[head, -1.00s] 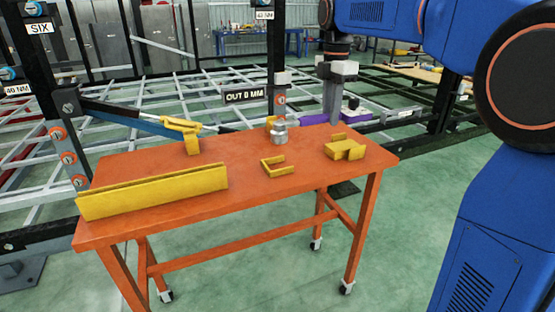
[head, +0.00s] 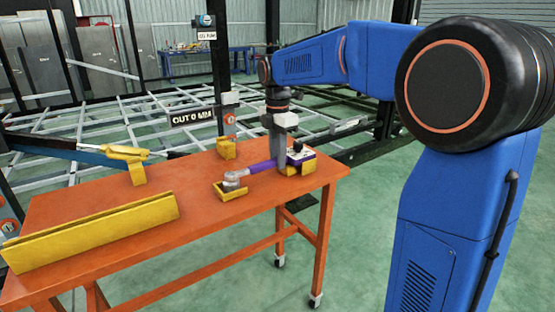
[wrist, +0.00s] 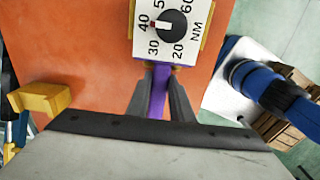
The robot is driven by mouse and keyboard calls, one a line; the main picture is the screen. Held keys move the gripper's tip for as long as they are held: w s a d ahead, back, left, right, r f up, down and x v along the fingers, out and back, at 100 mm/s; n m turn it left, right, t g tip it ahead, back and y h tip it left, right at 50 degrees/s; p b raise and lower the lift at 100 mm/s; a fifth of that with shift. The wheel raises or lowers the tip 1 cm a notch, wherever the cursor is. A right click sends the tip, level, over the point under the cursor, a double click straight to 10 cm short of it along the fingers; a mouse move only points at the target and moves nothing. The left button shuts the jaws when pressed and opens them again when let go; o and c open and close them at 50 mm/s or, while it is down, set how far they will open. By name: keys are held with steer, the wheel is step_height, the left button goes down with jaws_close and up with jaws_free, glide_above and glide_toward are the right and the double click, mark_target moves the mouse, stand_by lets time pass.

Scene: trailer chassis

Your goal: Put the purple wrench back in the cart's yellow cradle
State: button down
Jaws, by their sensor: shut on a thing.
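The purple wrench (head: 262,167) has a silver ratchet head at its left end and a white dial box at its right end. It lies across the two yellow cradle pieces on the orange cart (head: 200,215). Its head is at the left cradle piece (head: 232,193), and its dial end is at the right piece (head: 308,168). I cannot tell whether it rests fully in them. My gripper (head: 278,158) points down and is shut on the purple shaft. In the wrist view the shaft (wrist: 158,82) is between the fingers, and yellow edges flank the dial box.
A long yellow tray (head: 95,232) lies along the cart's near left edge. A yellow stand (head: 137,172) and a small yellow block (head: 226,148) are at the back edge. Behind are a black post with an "OUT 0 MM" sign (head: 193,117) and the grey chassis frame.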

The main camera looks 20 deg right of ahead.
steer(key=shift+f, duration=0.25)
steer(key=c, duration=1.6)
jaws_free()
steer(key=shift+o, duration=0.2)
step_height(320, 180, up, 12)
steer(key=s+d+f+m+t, duration=0.1)
steer(key=s+d+f+m, duration=0.15)
steer(key=s+m, duration=0.45)
steer(key=s+d+f+m+t, duration=0.15)
steer(key=s+f+m, duration=0.25)
steer(key=s, duration=0.7)
steer(key=s+d+f+m+t, duration=0.2)
steer(key=s+f+m, duration=0.8)
steer(key=s+f, duration=0.5)
steer(key=shift+s+d+m, duration=0.25)
steer(key=shift+d+m, duration=0.05)
steer(key=shift+d, duration=0.2)
